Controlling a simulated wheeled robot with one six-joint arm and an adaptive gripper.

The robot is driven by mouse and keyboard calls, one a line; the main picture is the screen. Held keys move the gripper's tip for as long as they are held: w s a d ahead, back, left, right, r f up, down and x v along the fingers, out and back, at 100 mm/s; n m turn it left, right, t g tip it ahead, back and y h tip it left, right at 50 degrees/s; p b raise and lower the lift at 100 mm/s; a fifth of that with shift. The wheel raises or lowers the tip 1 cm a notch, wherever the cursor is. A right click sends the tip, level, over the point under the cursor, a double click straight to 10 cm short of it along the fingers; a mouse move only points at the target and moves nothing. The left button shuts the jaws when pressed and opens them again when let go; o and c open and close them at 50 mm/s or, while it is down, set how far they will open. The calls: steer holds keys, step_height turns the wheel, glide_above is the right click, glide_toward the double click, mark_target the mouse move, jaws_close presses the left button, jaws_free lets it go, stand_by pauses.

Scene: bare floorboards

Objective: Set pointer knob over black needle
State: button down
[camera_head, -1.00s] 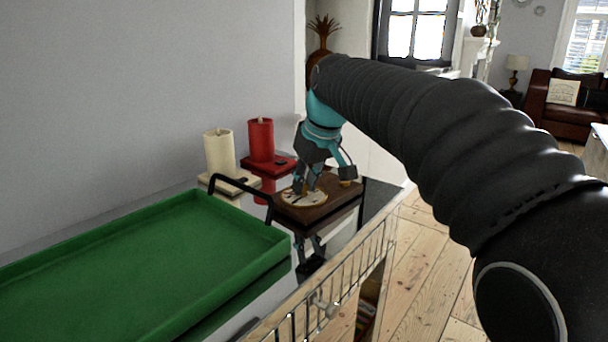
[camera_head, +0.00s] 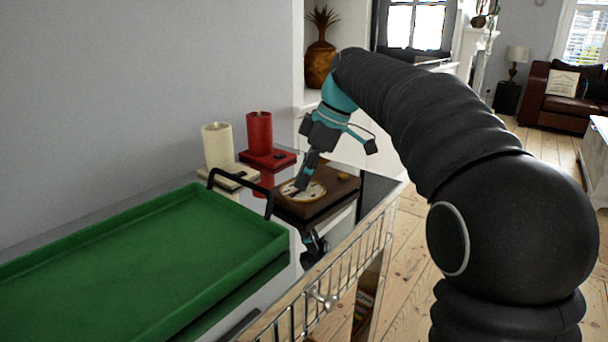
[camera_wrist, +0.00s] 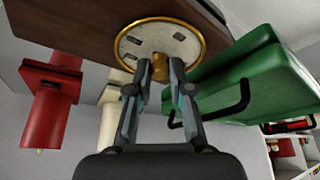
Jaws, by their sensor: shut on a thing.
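A round pale dial (camera_head: 291,187) with a gold rim sits on top of a dark wooden box (camera_head: 318,208). In the wrist view the dial (camera_wrist: 178,42) shows several dark marks; I cannot tell which is the black needle. My gripper (camera_head: 301,186) reaches down to the dial at a tilt. In the wrist view my gripper (camera_wrist: 160,70) is shut on a gold knob (camera_wrist: 158,76), which stands at the dial's near edge in that view. The fingers hide the knob's sides and which way it points. A small gold piece (camera_head: 343,176) is on the box, right of the dial.
A large green tray (camera_head: 130,255) with black handles takes up the left of the glossy top. A cream candle (camera_head: 217,147) and a red candle (camera_head: 259,133) stand on holders behind the box. A wire rail (camera_head: 350,270) runs along the front edge.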

steer(key=shift+w+n+g, duration=0.1)
steer(key=shift+n+g, duration=0.2)
steer(key=shift+n, duration=0.3)
steer(key=c, duration=1.1)
jaws_free()
steer(key=shift+o, duration=0.2)
steer(key=shift+r, duration=0.1)
steer(key=v, duration=1.1)
steer(key=shift+d+r, duration=0.15)
steer(key=shift+r, duration=0.25)
